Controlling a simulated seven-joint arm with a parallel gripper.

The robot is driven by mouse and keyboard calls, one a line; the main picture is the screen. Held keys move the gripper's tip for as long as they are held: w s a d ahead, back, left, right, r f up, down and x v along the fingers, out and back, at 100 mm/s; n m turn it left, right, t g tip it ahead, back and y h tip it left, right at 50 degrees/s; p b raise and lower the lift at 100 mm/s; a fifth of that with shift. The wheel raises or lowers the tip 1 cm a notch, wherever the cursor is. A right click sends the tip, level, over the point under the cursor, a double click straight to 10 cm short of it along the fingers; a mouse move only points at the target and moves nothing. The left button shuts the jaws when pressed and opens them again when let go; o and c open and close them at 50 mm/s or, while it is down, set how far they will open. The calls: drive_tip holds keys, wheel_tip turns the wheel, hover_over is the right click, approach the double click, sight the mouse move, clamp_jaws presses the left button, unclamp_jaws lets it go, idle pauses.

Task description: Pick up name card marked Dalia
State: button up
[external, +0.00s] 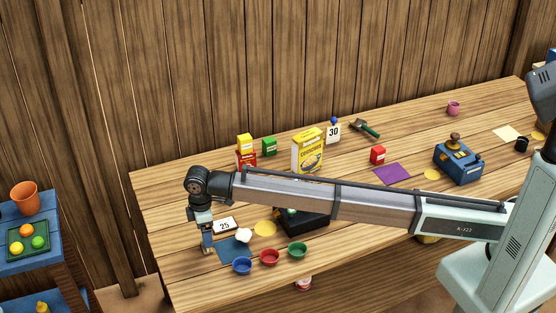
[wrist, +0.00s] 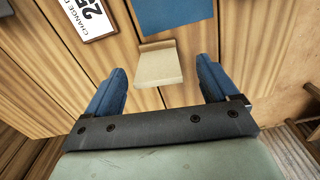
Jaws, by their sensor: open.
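A small beige folded card (wrist: 158,70) stands on the table between my fingers in the wrist view. No writing shows on the side I see, so I cannot read the name Dalia. My gripper (wrist: 163,66) is open, with one blue finger on each side of the card and gaps between. In the external view my gripper (external: 207,242) is low over the table's front left corner, and it mostly hides the card.
A blue sheet (external: 235,251) and a card marked 25 (external: 224,225) lie close by. Blue, red and green bowls (external: 269,257) stand to the right. A white lump (external: 244,235) sits by the sheet. The table's left edge is near.

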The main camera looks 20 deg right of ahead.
drive_tip(key=shift+w+a+f, duration=0.1)
drive_tip(key=shift+w+f, duration=0.05)
drive_tip(key=shift+f, duration=2.7)
